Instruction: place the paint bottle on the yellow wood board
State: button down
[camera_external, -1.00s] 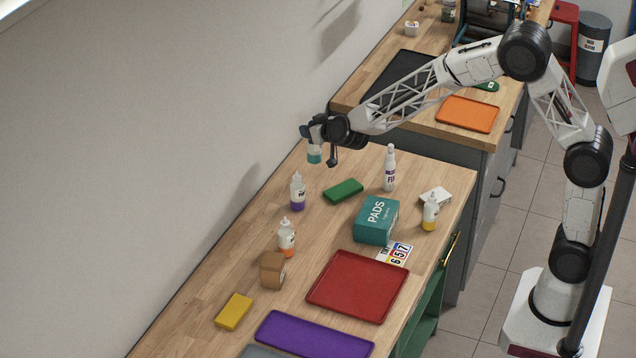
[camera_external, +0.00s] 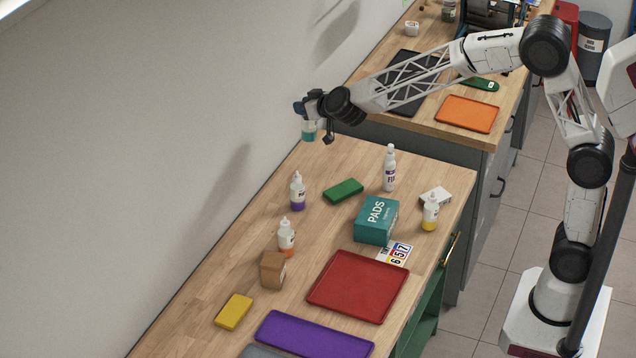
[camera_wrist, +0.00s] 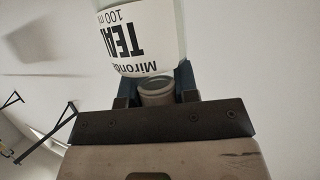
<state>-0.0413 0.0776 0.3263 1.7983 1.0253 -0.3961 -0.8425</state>
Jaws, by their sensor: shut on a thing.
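My gripper (camera_external: 311,108) is shut on a paint bottle (camera_external: 308,133) with a teal bottom. It is held upright, high near the wall and above the far left part of the workbench. In the wrist view the bottle (camera_wrist: 143,42) shows a white label reading "TEAL" and "100 ml", and my gripper (camera_wrist: 157,88) clasps it near its neck. The yellow wood board (camera_external: 234,311) is a small flat block lying on the near left of the bench, well away from my gripper. Nothing stands on it.
Purple (camera_external: 298,191), orange (camera_external: 286,237) and yellow (camera_external: 430,212) paint bottles stand on the bench. A brown wood block (camera_external: 272,269), red tray (camera_external: 358,286), purple tray (camera_external: 314,336), green block (camera_external: 343,190), teal PADS box (camera_external: 377,220) and white spray bottle (camera_external: 389,169) are there too.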

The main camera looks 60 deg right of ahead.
jog(key=s+a+n+y, duration=0.25)
jog(key=s+a, duration=0.35)
jog(key=a, duration=1)
jog(key=s+a+n+y, duration=0.25)
jog(key=s+a, duration=0.25)
jog(key=a, duration=1.1)
jog(key=s+a+n+y, duration=0.2)
jog(key=s+a+y, duration=0.3)
jog(key=a, duration=1.2)
notch_tip(320, 180, down, 13)
jog(key=s+h, duration=0.1)
jog(key=shift+f, duration=0.2)
jog(key=shift+s, duration=0.1)
jog(key=w+a+f, duration=0.1)
jog(key=w+a, duration=0.7)
jog(key=w, duration=0.5)
jog(key=shift+w+a+f, duration=0.2)
jog(key=shift+w+f, duration=0.05)
